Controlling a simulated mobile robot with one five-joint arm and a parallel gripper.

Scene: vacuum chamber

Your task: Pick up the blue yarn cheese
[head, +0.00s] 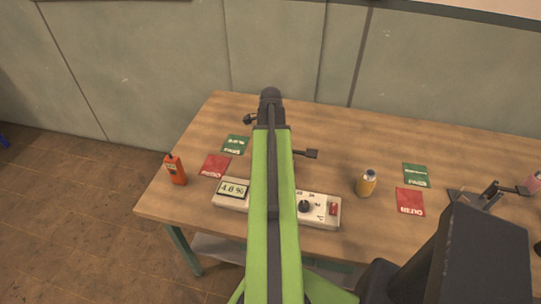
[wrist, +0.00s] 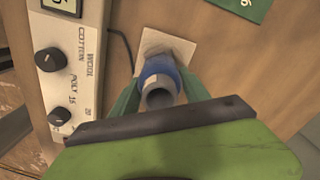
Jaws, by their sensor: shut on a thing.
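The blue yarn cheese (wrist: 163,67) is in the wrist view, with a grey tube end facing the camera. My gripper (wrist: 158,90) has its dark green fingers on either side of the cheese and is shut on it. A pale square pad (wrist: 178,45) lies behind the cheese; whether the cheese still touches it, I cannot tell. In the head view my green arm hides the cheese and the fingertips.
On the wooden table (head: 330,130) a white meter box (head: 262,205) lies near the front edge. An orange handheld device (head: 175,170) stands at left. Red and green cards lie flat. A dark stand (head: 480,197) is at far right.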

